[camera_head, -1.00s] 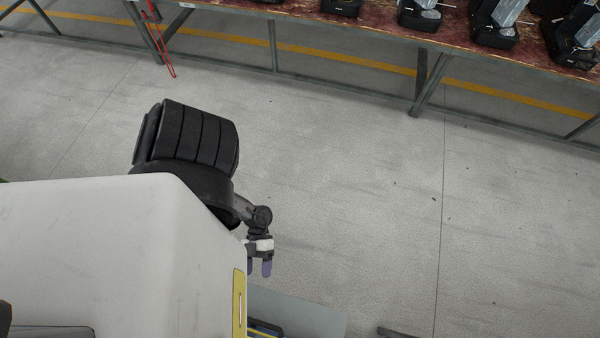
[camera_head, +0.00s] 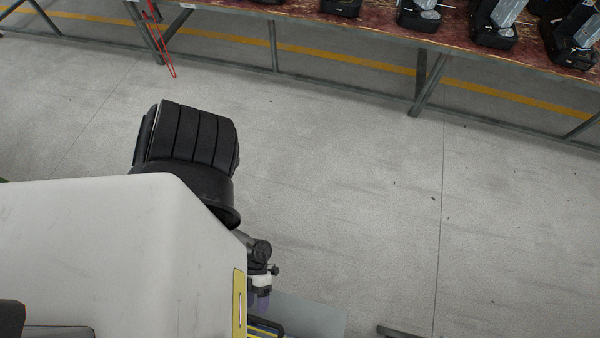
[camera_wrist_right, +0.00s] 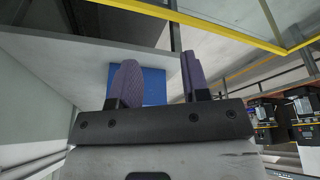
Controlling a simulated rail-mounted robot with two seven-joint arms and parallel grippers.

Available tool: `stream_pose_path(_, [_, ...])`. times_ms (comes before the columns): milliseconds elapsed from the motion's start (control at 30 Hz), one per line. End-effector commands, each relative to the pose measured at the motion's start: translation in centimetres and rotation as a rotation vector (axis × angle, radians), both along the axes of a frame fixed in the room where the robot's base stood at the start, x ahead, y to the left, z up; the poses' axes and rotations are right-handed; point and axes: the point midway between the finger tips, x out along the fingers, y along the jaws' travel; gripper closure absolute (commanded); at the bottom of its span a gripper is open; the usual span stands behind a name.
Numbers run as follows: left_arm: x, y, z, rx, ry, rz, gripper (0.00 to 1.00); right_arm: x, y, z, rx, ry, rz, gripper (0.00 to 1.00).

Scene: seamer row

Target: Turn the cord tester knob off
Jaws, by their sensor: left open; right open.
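I cannot make out a cord tester knob in either view. In the head view my left gripper (camera_head: 261,303) hangs at the lower centre, just right of the edge of a large white housing. It is open, though its purple fingers are small and partly overlap here. Just below it is a dark item with blue and yellow parts (camera_head: 265,327), cut by the frame edge; I cannot tell what it is. In the right wrist view my right gripper (camera_wrist_right: 160,66) is open and empty. A blue panel (camera_wrist_right: 153,88) shows behind its purple fingers.
The white housing (camera_head: 100,240) fills the lower left of the head view. A long bench (camera_head: 300,18) with several black machines runs along the top. The grey floor (camera_head: 380,200) between is clear. A yellow frame (camera_wrist_right: 230,27) crosses the right wrist view.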

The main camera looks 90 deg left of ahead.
Motion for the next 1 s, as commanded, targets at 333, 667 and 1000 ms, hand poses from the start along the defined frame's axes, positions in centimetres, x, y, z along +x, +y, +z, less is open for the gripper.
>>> stream_pose_path(333, [-0.2,-3.0,-1.0,0.001,0.000,0.001,0.37,0.0,0.0,0.2,0.000,0.000,0.000,0.57])
stream_pose_path(667, [-0.3,-3.3,-1.1,0.001,0.000,0.001,0.37,0.0,-0.2,0.1,-0.009,0.001,0.007,0.57])
stream_pose_path(1000, [-0.3,-3.3,-1.0,0.000,0.000,0.000,0.64,0.0,-0.3,0.1,-0.010,0.001,0.006,0.57])
